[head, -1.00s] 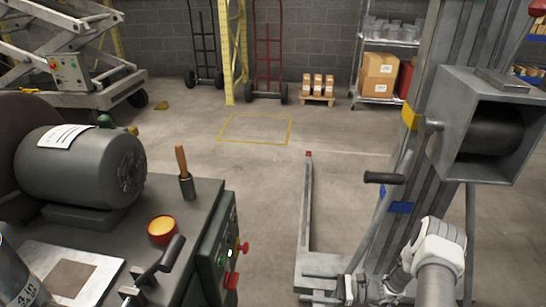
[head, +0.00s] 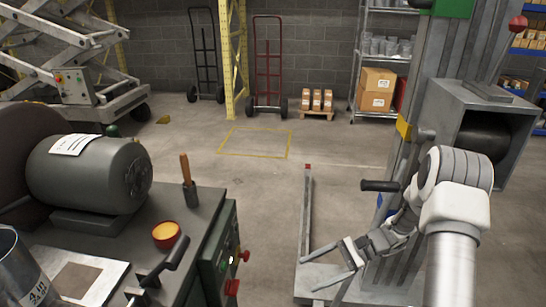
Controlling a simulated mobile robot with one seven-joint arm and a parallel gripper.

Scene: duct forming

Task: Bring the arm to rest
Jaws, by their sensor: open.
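My arm reaches in from the lower right in the head view, bent at a white and grey joint. My gripper (head: 328,268) points to the left, its two fingers spread apart with nothing visible between them. It shows in front of the grey base of the lift (head: 318,283), to the right of the workbench. I cannot tell how far it is from the lift base.
On the left, the machine bench (head: 205,235) carries a motor (head: 92,178), an orange-filled cup (head: 167,234) and a wooden-handled tool (head: 187,178). The lift mast (head: 440,85) with a grey duct-like box (head: 488,120) stands right. The floor inside the yellow outline (head: 255,143) is clear.

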